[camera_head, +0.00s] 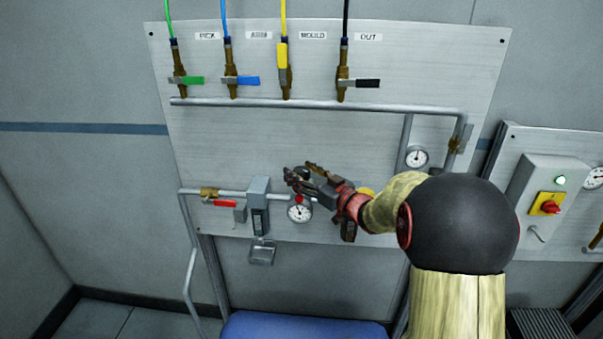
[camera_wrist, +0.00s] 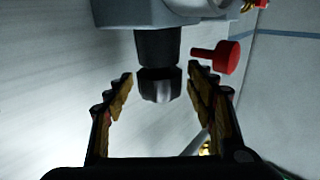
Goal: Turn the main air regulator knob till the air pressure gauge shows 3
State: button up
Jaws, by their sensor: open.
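My gripper (camera_head: 298,175) is in front of the panel, just above a small round gauge (camera_head: 299,212) low on the panel. In the wrist view my gripper (camera_wrist: 160,72) is open, with its two fingers on either side of a black knob (camera_wrist: 160,84) under a grey body (camera_wrist: 165,12). I see no finger clearly touching the knob. My gripper and arm hide the knob in the head view. Another round gauge (camera_head: 416,158) is to the right. The gauge numbers are too small to read, and I cannot tell which is the air pressure gauge.
A red knob (camera_wrist: 228,57) sits close to the right finger. A red-handled valve (camera_head: 220,203) and a grey box (camera_head: 258,206) are left of the gripper. Several coloured-lever valves line the pipe (camera_head: 300,103) above. A switch box (camera_head: 545,195) is at right.

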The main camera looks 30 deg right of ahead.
notch_tip(320, 180, up, 10)
jog(key=shift+f, duration=0.1)
dwell(0.4)
notch_tip(320, 180, up, 4)
jog(key=a+p, duration=0.2)
jog(key=p, duration=0.3)
jog(key=m+g+h+p, duration=0.4)
jog(key=m+h+p, duration=0.25)
jog(key=p, duration=1.85)
send_near(303, 173)
jog(key=a+x, duration=0.1)
jog(key=x, duration=0.3)
jog(key=shift+w+d+n+g+h, duration=0.3)
jog(key=shift+d+n, duration=0.2)
jog(key=shift+n, duration=0.15)
jog(key=shift+p+x, duration=0.5)
jog(key=shift+x, duration=3.2)
